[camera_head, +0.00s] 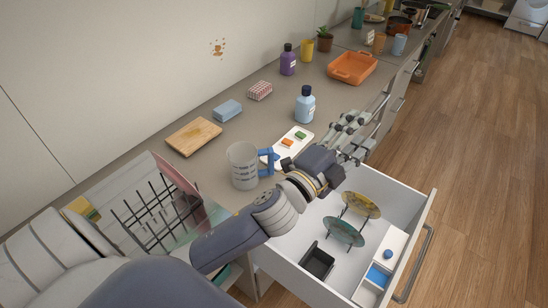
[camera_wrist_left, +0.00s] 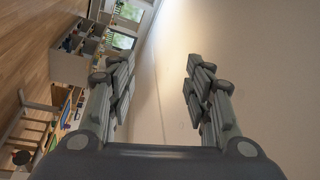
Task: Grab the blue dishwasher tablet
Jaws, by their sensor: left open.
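A white board (camera_head: 305,133) on the counter carries an orange tablet-like block (camera_head: 288,142) and a green one (camera_head: 300,135). I cannot make out a separate blue tablet on it; the mug's blue handle and my arm cover its near end. My left gripper (camera_head: 352,132) is open and empty, above the counter's front edge, right of the board. In the left wrist view its two fingers (camera_wrist_left: 158,80) stand apart with only the wall and room behind them. My right gripper is not in view.
A clear mug (camera_head: 243,166) with a blue handle stands beside the board, and a blue bottle (camera_head: 305,104) behind it. An open drawer (camera_head: 420,226) holds plates on stands, a black bin and a white box (camera_head: 369,293) with blue inside. A dish rack (camera_head: 157,215) is at left.

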